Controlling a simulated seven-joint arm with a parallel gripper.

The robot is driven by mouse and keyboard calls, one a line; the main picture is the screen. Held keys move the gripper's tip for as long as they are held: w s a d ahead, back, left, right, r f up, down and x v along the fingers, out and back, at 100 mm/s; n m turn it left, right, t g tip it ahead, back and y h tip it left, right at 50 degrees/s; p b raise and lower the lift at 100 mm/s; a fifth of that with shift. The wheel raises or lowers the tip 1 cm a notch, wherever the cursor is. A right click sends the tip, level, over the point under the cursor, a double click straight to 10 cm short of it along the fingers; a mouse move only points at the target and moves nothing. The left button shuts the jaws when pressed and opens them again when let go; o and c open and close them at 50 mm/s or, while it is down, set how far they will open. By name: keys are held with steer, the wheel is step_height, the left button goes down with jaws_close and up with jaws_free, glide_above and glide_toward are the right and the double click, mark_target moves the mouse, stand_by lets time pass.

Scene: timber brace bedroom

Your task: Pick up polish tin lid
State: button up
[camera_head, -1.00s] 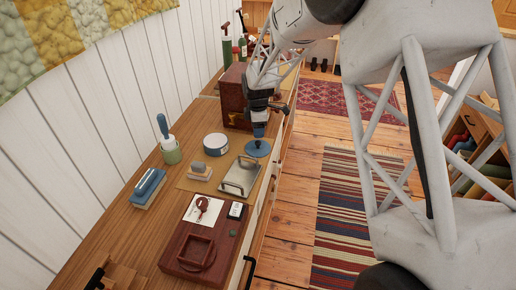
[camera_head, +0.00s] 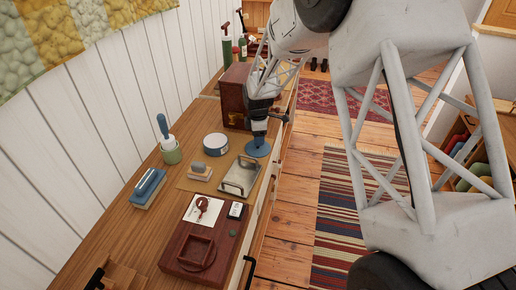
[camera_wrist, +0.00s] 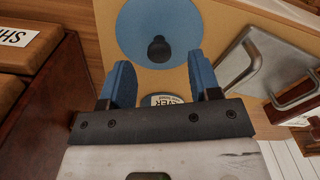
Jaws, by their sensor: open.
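The polish tin lid, a flat blue disc (camera_head: 257,150) with a dark knob, lies near the dresser's front edge. In the wrist view the lid (camera_wrist: 132,34) is at the top, with its knob (camera_wrist: 158,49) standing up from its middle. My gripper (camera_head: 259,136) is low over the lid. In the wrist view my gripper (camera_wrist: 162,78) has its two blue fingers apart with nothing held between them. The knob shows just ahead of the gap. The head view hides the knob behind the gripper. A round tin (camera_head: 215,143) with a pale top stands left of the lid.
A dark red box (camera_head: 234,97) stands behind the lid. A metal tray with a handle (camera_head: 240,177) lies close in front. A brush (camera_head: 200,170) and a blue block (camera_head: 149,185) lie farther left. The floor (camera_head: 291,205) drops away beyond the dresser's right edge.

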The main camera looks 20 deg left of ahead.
steer(key=shift+f, duration=1.9)
steer(key=c, duration=1)
steer(key=shift+r, duration=5)
steer(key=shift+a, duration=0.1)
steer(key=s+a+n, duration=0.2)
steer(key=a, duration=0.6)
steer(key=s+a+r+n, duration=0.1)
steer(key=s+a, duration=0.1)
steer(key=a, duration=0.5)
steer(key=shift+a+r+n, duration=0.25)
steer(key=shift+a+n, duration=0.15)
